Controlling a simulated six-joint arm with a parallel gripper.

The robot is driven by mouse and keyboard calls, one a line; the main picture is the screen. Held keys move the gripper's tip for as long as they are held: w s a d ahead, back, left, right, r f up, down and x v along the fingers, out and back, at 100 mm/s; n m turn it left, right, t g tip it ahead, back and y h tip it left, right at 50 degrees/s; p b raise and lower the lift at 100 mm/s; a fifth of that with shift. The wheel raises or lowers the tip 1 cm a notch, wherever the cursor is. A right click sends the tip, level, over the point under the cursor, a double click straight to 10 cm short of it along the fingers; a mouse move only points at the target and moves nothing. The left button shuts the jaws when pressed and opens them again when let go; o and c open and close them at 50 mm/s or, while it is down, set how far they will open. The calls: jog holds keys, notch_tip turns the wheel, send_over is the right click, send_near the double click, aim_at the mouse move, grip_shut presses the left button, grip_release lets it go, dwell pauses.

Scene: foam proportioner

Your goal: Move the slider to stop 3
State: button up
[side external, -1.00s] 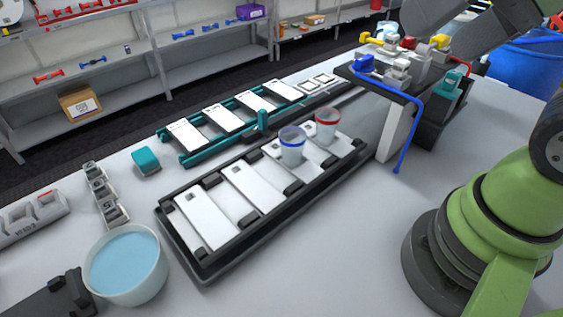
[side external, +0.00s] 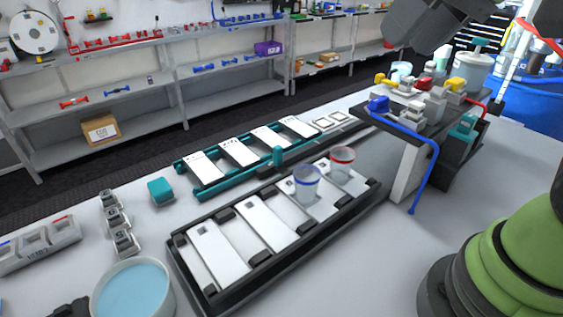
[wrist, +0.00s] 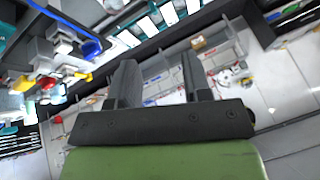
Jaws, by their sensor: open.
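A teal rail (side external: 212,190) with several white plates lies on the bench in the side view. A small teal upright piece (side external: 278,156), which looks like the slider's handle, stands at its near edge. Stop numbers are too small to read. The white plates also show at the top of the wrist view (wrist: 147,26). My gripper (wrist: 158,75) is open and empty, its two dark fingers apart and away from the rail. A dark part of my arm hangs at the top right of the side view, high above the bench.
A dark tray (side external: 212,303) in front of the rail holds white plates, a blue-rimmed cup (side external: 306,184) and a red-rimmed cup (side external: 341,164). A valve stand (side external: 408,165) with a blue tube is at right. A bowl of blue liquid (side external: 133,292) and a teal block (side external: 161,190) are at left.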

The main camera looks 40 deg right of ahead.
jog(key=w+n+g, duration=0.1)
jog(key=w+g, duration=0.1)
jog(key=w, duration=0.8)
jog(key=n+g+h, duration=0.2)
jog(key=g, duration=0.2)
send_over(278, 147)
notch_tip(278, 147, down, 20)
jog(key=shift+r, duration=0.1)
notch_tip(278, 147, down, 11)
jog(key=shift+w+r, duration=0.1)
jog(key=shift+r, duration=0.05)
